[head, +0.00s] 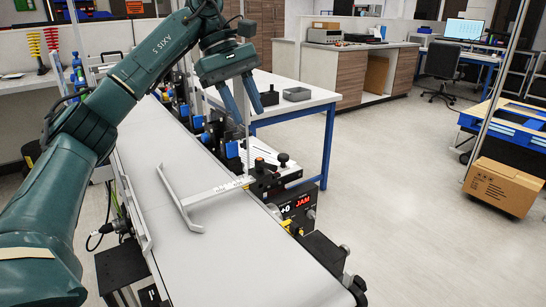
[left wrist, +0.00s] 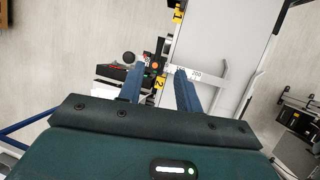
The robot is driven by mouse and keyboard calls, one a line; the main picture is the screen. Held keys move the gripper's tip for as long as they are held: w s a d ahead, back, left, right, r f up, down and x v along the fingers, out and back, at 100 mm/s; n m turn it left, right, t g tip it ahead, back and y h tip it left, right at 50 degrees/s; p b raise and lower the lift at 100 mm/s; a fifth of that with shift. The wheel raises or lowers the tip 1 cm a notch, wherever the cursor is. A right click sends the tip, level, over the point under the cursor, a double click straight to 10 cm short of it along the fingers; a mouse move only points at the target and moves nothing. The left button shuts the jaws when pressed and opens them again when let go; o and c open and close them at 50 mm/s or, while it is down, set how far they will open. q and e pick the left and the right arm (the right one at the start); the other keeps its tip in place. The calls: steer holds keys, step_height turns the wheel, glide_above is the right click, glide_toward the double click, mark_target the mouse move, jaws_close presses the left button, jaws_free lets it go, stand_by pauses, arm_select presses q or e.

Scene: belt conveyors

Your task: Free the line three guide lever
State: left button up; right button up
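My left gripper (head: 248,115) hangs above the conveyor's right edge, its two blue fingers apart and pointing down. The left wrist view shows the same open gripper (left wrist: 159,73) with nothing held between its fingers. A white guide bar (head: 180,199) lies across the belt on a scaled arm (head: 216,192). That arm runs to a black clamp block (head: 264,178) at the belt's right edge, below the gripper. A black knob (head: 283,158) stands beside the block. A box next to it shows red JAM (head: 302,202). I cannot tell which lever is line three. My right gripper is out of view.
The grey belt (head: 215,260) runs away toward the upper left. Several blue-fronted units line its right edge. A white table (head: 315,97) with blue legs stands behind, holding a grey tray (head: 297,94). A cardboard box (head: 503,187) sits at the right; the floor between is clear.

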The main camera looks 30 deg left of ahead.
mark_target(267, 165)
arm_select(q)
steer(key=x, duration=1.1)
steer(key=shift+f, duration=0.25)
steer(key=shift+c, duration=0.2)
jaws_close()
